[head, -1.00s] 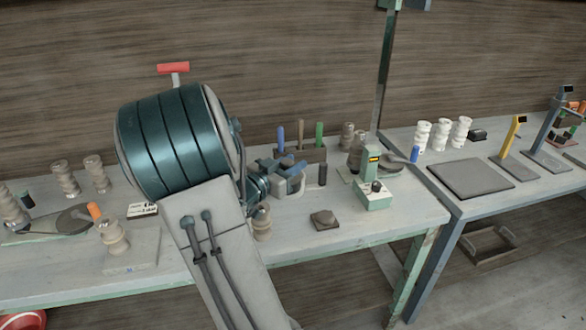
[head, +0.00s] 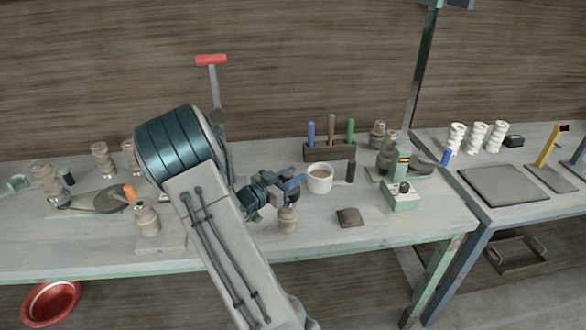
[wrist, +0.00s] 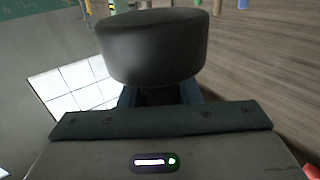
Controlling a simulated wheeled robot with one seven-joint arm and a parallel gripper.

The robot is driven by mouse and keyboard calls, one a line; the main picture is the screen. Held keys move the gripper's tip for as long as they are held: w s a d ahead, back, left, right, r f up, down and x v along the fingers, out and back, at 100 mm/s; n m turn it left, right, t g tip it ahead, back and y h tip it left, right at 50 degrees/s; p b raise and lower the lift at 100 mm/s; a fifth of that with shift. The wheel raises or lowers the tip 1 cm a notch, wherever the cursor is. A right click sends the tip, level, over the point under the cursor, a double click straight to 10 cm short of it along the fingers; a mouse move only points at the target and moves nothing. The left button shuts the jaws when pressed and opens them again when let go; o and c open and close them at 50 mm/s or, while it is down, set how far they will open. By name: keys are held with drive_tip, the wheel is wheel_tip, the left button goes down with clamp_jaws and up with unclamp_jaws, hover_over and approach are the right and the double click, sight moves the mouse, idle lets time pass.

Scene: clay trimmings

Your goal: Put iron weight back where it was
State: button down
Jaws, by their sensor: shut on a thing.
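The iron weight (wrist: 152,48) is a dark, round, thick-topped piece with a narrower part below, seen close up in the wrist view. My gripper (head: 283,187) is shut on it; in the wrist view the blue fingers stand at either side of its narrower part. In the head view my gripper is over the left workbench (head: 330,235), just above and behind a ribbed clay piece (head: 288,219). The held weight is hard to make out there. A dark square block (head: 350,217) lies on the bench to the right of my gripper.
A white cup (head: 320,180) stands just right of my gripper, before a tool rack (head: 330,150). A green device (head: 400,197) stands near the right end. Ribbed pieces stand at left. The front strip between clay piece and block is clear.

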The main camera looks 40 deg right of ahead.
drive_tip(key=shift+f, duration=0.45)
drive_tip(key=shift+f, duration=0.3)
drive_tip(key=c, duration=1.1)
unclamp_jaws()
drive_tip(key=shift+o, duration=0.2)
